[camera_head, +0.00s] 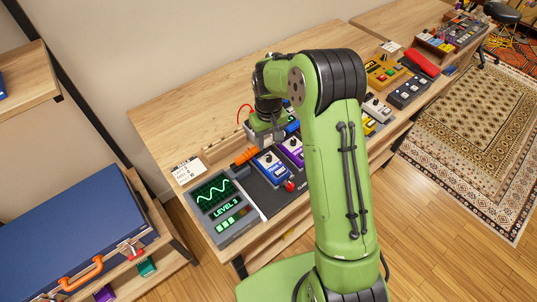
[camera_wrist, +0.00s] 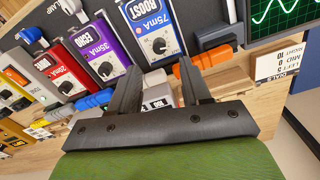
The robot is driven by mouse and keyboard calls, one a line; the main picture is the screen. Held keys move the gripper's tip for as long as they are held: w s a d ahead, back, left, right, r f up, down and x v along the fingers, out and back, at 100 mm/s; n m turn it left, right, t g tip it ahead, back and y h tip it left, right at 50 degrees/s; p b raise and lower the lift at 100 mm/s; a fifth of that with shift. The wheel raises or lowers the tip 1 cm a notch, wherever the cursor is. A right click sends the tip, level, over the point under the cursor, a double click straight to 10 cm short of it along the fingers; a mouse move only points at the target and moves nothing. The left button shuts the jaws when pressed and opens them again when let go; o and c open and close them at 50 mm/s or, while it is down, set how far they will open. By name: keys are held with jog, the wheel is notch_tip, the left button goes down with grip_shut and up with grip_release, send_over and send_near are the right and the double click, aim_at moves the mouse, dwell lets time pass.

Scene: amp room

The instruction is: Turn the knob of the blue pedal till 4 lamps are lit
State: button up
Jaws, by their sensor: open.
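The blue pedal (camera_head: 272,169) lies on the dark board on the bench, left of my arm. In the wrist view the blue pedal (camera_wrist: 154,17) reads BOOST 75mA, and its dark knob (camera_wrist: 159,46) faces me. The display unit (camera_head: 222,207) at its left shows a green wave, LEVEL 3 and 3 lit green lamps. My gripper (camera_head: 267,137) is over the back edge of the pedal row. In the wrist view my gripper (camera_wrist: 159,78) is open, with nothing between its fingers. The knob appears just beyond the fingertips, apart from them.
A purple pedal (camera_wrist: 107,50) and a red pedal (camera_wrist: 54,68) stand beside the blue one. An orange plug (camera_head: 245,156) lies close behind. A card (camera_head: 188,170) stands at the bench's left. Bare bench top (camera_head: 180,113) lies behind the pedals.

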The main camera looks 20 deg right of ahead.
aim_at(269, 156)
notch_tip(269, 156, down, 7)
jog(key=shift+f, duration=0.1)
jog(key=shift+c, duration=0.4)
grip_shut()
